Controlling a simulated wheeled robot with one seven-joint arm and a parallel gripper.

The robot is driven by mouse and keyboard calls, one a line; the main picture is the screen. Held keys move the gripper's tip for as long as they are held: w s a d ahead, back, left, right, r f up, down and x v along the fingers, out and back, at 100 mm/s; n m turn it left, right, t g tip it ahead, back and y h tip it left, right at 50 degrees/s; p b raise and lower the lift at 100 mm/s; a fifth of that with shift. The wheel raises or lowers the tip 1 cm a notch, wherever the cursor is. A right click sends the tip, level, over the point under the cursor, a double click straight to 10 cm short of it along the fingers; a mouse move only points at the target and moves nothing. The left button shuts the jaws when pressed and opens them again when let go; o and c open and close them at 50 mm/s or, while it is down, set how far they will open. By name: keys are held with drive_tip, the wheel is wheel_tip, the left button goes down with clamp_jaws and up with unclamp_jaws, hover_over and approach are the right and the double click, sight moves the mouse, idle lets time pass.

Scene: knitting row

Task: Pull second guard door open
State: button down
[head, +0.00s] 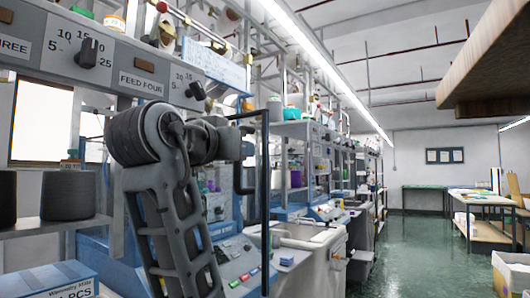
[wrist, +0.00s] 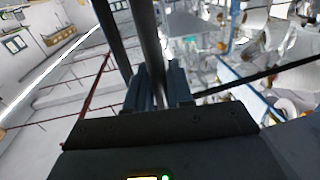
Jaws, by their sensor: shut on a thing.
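My gripper (wrist: 160,90) is shut on a dark round bar, the door handle (wrist: 150,40), which runs up between its two blue-grey fingers in the wrist view. A second dark bar, likely the guard door's edge (wrist: 112,38), runs beside it. In the head view the black handle (head: 238,178) stands upright with a bent lower end, next to the tall dark edge of the guard door (head: 265,215). My arm reaches across from the left, and my gripper's fingertips are hard to make out there. How far the door stands open cannot be told.
Machine panels with FEED knobs (head: 90,52) line the left. A white cabinet (head: 305,250) stands just past the door. The green aisle floor (head: 408,250) at right is open, with tables beyond.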

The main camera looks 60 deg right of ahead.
drive_tip(key=w+a, duration=0.4)
drive_tip(key=a, duration=0.6)
drive_tip(key=shift+w+a, duration=0.25)
drive_tip(key=shift+a, duration=0.1)
drive_tip(key=c, duration=1.1)
unclamp_jaws()
drive_tip(key=shift+a, duration=0.1)
drive_tip(key=shift+s+a+b, duration=0.2)
drive_tip(key=shift+a+b, duration=0.45)
drive_tip(key=shift+a, duration=3.15)
drive_tip(key=shift+w+a, duration=0.1)
